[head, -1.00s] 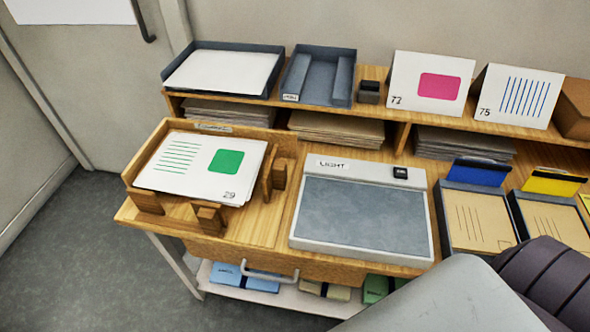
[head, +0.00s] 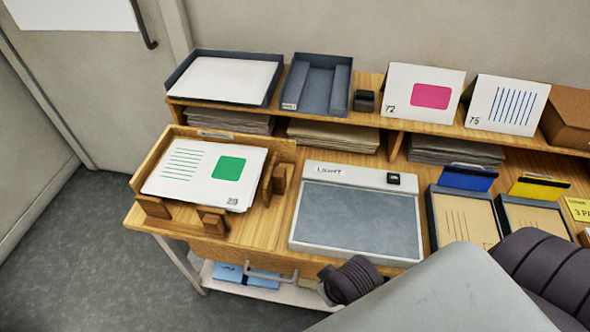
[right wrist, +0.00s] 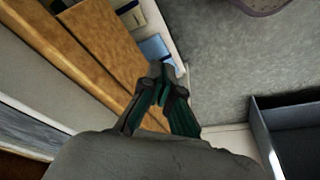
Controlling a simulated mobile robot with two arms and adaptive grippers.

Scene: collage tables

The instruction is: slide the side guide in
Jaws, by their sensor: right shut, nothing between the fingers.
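A wooden tray (head: 140,180) at the left of the table holds a stack of white sheets (head: 205,172) with green lines and a green square. The side guide (head: 280,178), a wooden upright with a block, stands at the right of the stack, close to its edge; I cannot tell if they touch. A wooden front stop (head: 212,219) stands at the stack's front edge. My right gripper (right wrist: 163,72) is shut and empty in the right wrist view, beside the wooden table edge (right wrist: 90,40). In the head view its fingers are not visible. My left gripper is out of view.
The light panel (head: 360,217) lies right of the guide, with bare tabletop between. A drawer handle (head: 268,273) sticks out at the front. Blue packets (head: 235,275) lie on the low shelf. Trays and cards stand on the raised back shelf (head: 290,112).

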